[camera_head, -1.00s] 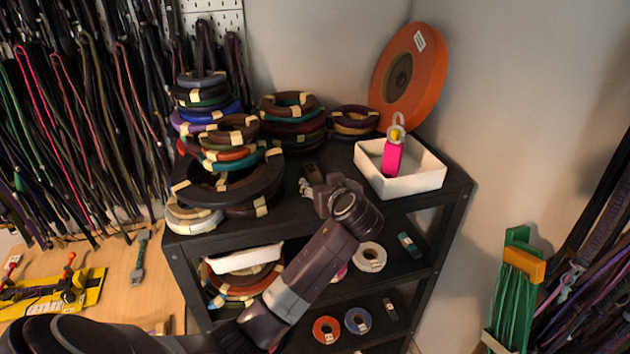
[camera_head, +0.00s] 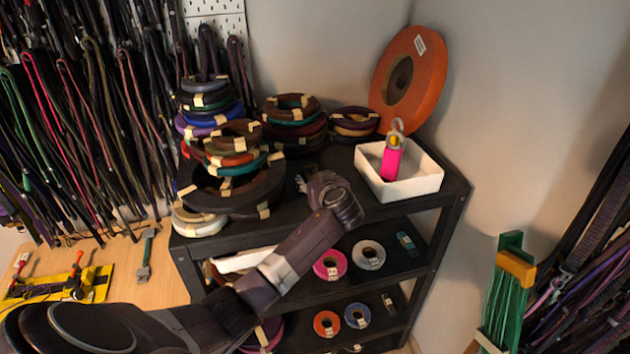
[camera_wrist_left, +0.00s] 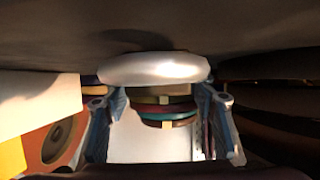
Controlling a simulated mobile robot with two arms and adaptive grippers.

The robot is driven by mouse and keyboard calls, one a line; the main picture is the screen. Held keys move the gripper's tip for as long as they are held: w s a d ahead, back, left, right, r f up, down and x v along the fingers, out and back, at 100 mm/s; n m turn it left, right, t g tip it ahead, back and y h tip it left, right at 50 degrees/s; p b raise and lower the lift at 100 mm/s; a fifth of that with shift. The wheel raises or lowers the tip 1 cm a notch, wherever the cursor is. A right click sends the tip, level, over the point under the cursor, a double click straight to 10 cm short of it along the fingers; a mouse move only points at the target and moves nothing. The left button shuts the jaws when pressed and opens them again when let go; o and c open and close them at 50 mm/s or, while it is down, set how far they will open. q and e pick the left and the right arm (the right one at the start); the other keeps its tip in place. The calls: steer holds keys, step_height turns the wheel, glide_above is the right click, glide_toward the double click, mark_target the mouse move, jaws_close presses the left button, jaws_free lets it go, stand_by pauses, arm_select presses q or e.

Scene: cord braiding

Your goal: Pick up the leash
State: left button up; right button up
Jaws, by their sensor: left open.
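A bright pink leash (camera_head: 391,163) with a metal hook at its top stands in a white tray (camera_head: 425,186) on top of the black shelf. My left gripper (camera_head: 308,182) is over the shelf top, left of the tray and apart from the leash. Its wrist hides part of its fingers in the head view. In the left wrist view, the gripper (camera_wrist_left: 160,128) has its fingers spread, with stacked cord coils (camera_wrist_left: 166,108) visible beyond the gap. The leash cannot be made out clearly there. My right gripper is not in view.
Stacks of cord coils (camera_head: 228,190) stand left of my gripper. A large orange disc (camera_head: 425,65) leans behind the tray. Spools (camera_head: 368,255) lie on the lower shelves. A green cord bundle (camera_head: 508,290) stands at right. Hanging cords fill the left wall.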

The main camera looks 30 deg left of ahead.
arm_select(q)
steer(key=shift+r, duration=0.1)
steer(key=c, duration=1.4)
steer(key=shift+o, duration=0.2)
